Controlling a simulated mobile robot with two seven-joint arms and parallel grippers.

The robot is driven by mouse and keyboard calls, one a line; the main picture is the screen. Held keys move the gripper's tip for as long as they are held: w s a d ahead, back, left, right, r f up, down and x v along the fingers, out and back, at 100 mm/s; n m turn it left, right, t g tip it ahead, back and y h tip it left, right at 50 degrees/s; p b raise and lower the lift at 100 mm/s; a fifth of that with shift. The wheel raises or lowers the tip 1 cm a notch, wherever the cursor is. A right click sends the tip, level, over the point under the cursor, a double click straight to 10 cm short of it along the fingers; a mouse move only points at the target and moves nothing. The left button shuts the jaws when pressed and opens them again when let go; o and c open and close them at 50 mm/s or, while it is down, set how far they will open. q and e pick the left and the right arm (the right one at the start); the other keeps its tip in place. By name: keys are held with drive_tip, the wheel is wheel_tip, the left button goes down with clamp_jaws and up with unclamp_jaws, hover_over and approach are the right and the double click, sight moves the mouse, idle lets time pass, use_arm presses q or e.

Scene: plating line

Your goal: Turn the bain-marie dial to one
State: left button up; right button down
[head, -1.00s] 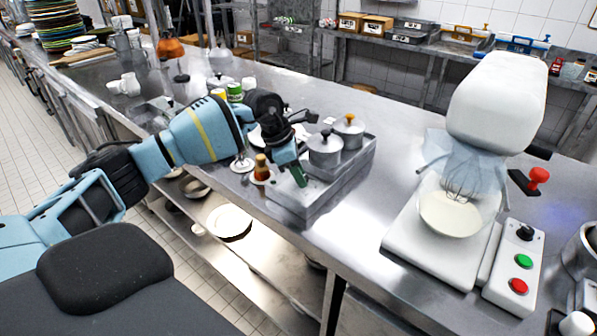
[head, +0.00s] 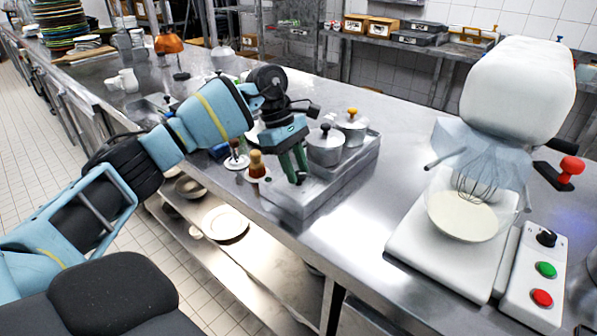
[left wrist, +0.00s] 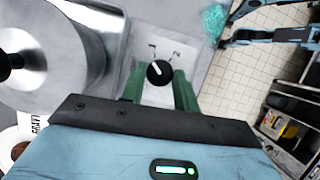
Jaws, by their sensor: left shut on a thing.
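The bain-marie (head: 318,203) is a low steel unit on the counter, with two lidded pots (head: 325,148) in it. My left gripper (head: 296,180) points down at its near left end, where the dial is hidden in the head view. In the left wrist view the dial (left wrist: 159,73) is a round black knob with a white pointer line. The line points up and left, roughly toward the "1" mark; the "2" mark is to the right. The green fingers of my left gripper (left wrist: 159,82) are on both sides of the knob, shut on it. My right gripper is out of view.
The counter between bain-marie and mixer is clear.

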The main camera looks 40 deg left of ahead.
use_arm(q)
drive_tip(key=m+g+b, duration=0.1)
drive_tip(key=m, duration=0.1)
drive_tip(key=shift+w+m, duration=0.15)
drive_tip(key=shift+m, duration=0.25)
drive_tip(key=shift+m+b, duration=0.3)
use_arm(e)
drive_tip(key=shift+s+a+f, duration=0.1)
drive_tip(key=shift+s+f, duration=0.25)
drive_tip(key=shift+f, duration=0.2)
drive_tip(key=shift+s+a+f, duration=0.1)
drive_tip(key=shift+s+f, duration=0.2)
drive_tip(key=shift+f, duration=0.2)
use_arm(q)
drive_tip(key=shift+r+m, duration=0.1)
drive_tip(key=shift+m, duration=0.2)
drive_tip(key=o, duration=1)
drive_tip(key=shift+c, duration=0.2)
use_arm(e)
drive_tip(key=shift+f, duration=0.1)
